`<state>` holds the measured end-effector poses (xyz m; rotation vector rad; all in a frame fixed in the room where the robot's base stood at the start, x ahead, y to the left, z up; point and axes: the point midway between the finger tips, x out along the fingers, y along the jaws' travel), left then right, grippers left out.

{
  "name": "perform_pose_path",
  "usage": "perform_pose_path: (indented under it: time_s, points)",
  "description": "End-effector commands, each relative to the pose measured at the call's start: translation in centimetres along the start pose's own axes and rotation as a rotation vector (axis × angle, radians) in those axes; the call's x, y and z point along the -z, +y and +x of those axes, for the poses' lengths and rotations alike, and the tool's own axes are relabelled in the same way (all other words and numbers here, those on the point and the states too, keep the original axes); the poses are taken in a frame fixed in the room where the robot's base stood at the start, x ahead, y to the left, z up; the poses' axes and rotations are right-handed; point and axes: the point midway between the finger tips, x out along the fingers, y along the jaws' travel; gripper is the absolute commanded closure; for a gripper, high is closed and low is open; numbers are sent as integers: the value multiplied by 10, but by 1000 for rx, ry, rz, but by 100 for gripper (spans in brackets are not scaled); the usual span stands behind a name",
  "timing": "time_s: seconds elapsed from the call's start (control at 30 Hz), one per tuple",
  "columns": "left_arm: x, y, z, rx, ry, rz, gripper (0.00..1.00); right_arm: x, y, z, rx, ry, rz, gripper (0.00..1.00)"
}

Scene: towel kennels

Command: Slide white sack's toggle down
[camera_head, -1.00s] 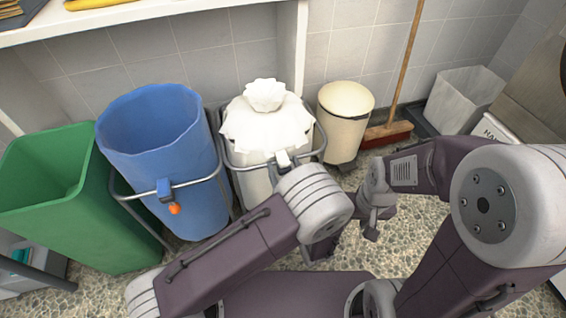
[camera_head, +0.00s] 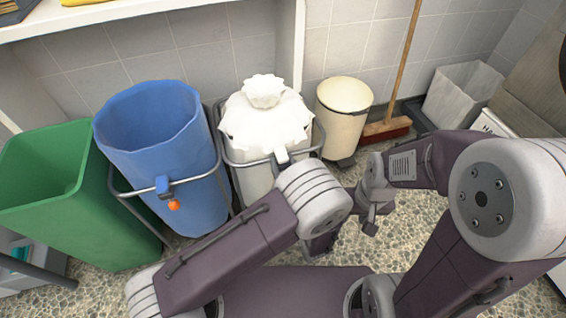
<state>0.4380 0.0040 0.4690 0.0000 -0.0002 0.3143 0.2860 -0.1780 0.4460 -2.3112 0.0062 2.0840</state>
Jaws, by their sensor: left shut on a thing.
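The white sack (camera_head: 262,130) hangs in a grey metal hoop frame, its top bunched into a ruffled knot. A small pale block (camera_head: 282,156) sits at the front of its rim. Its toggle is hidden behind my left arm, whose rounded grey joint covers the sack's lower front. My left gripper's jaws are also behind that arm, at the sack's front, shut on what can only be the toggle. My right gripper (camera_head: 370,222) hangs over the floor to the right, apart from the sack; its jaw opening is too small to judge.
A blue sack (camera_head: 163,140) with an orange toggle (camera_head: 174,206) stands left of the white one, and a green bin (camera_head: 60,200) further left. A cream bin (camera_head: 342,112), a broom (camera_head: 388,128) and a grey bin (camera_head: 462,97) stand right. A white shelf (camera_head: 150,14) overhangs the back.

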Motion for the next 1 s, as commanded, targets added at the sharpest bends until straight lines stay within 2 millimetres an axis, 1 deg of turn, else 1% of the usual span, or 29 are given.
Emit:
perform_pose_path:
  time_s: [0.67, 0.77, 0.9, 1.0]
  points:
    - [1, 0, 0, 0, 1, 0, 100, 0, 0, 0, 0, 0, 0, 64]
    - [13, 0, 0, 0, 2, 2, 100, -1, 0, 8, 0, 0, 0, 64]
    - [50, 0, 0, 0, 2, 3, 100, -3, 0, 26, 0, 0, 0, 64]
    - [71, 0, 0, 0, 2, 3, 100, -4, 1, 36, 0, 0, 0, 64]
